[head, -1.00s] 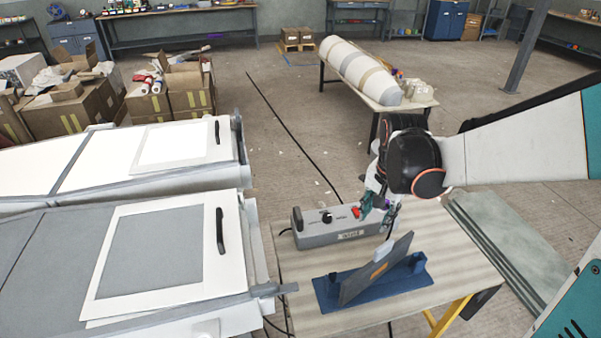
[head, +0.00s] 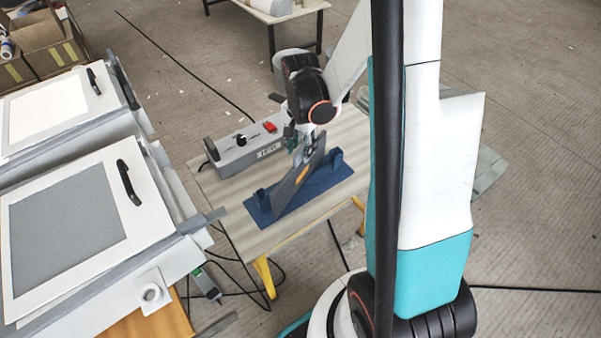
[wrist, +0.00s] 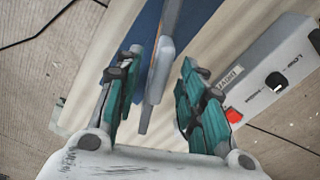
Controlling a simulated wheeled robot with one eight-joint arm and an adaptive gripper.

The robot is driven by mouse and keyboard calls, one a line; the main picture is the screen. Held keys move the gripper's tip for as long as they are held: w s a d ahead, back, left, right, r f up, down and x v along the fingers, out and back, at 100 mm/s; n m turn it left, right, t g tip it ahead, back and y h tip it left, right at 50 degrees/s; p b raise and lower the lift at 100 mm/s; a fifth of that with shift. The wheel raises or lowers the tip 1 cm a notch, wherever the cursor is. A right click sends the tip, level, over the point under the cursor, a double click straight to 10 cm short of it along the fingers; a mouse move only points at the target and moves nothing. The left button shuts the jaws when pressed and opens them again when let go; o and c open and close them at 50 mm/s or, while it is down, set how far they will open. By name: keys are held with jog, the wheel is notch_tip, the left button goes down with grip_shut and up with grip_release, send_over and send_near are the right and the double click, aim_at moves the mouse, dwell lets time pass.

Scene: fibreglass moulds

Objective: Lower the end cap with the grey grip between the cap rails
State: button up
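The end cap (head: 293,190) is a dark grey plate with an orange label. It stands tilted in a blue stand (head: 262,209) on the bench. Its pale grey grip (wrist: 160,70) shows in the wrist view; in the head view my gripper hides it. My gripper (head: 302,158) is at the cap's upper edge. In the wrist view my gripper (wrist: 161,60) is open, with its teal fingers either side of the grip. I cannot identify the cap rails for certain.
A grey control box (head: 245,148) with a red button and black knob stands right behind the stand. Two moulds with black handles lie at the left, the nearer mould (head: 75,235) ending close to the bench (head: 225,193). Cables run over the floor.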

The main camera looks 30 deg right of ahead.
aim_at(301, 159)
jog(key=shift+f+b, duration=1.25)
jog(key=shift+f, duration=1.45)
grip_shut()
